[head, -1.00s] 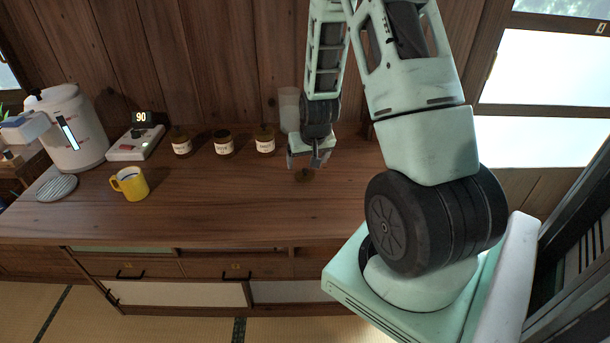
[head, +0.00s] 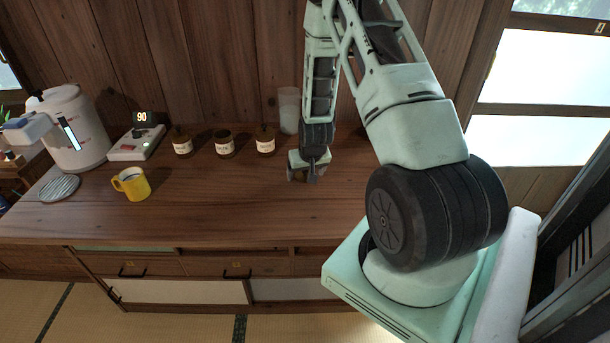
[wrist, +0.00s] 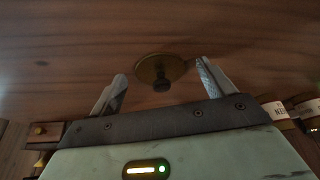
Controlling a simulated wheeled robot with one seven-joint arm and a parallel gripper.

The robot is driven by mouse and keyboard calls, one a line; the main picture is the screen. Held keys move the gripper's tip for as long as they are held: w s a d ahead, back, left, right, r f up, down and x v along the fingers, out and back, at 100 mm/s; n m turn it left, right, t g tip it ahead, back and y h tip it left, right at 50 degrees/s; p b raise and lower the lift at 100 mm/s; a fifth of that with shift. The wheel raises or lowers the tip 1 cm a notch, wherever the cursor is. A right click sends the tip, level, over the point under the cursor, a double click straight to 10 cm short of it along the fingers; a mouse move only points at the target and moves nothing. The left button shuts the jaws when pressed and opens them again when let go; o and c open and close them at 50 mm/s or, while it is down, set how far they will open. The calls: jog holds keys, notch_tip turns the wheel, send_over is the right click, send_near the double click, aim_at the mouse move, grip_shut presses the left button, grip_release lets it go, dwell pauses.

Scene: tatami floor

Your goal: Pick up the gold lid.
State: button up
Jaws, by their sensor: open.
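The gold lid (wrist: 174,66) lies on the wooden counter in the wrist view, a round brownish-gold disc with a dark knob at its middle. My gripper (wrist: 160,80) is open, its two fingers apart on either side of the lid's knob, with nothing held. In the head view my gripper (head: 304,178) is low over the counter, right of the jars. The lid is mostly hidden behind the gripper there. I cannot tell whether the fingers touch it.
Several brown labelled jars (head: 224,144) stand in a row left of my gripper, with a clear glass cylinder (head: 289,110) behind it. A yellow mug (head: 131,184), a scale (head: 137,143) and a white kettle (head: 75,128) are farther left. The counter's front middle (head: 225,210) is clear.

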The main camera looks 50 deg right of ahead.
jog(key=c, duration=1.1)
jog(key=shift+o, duration=0.2)
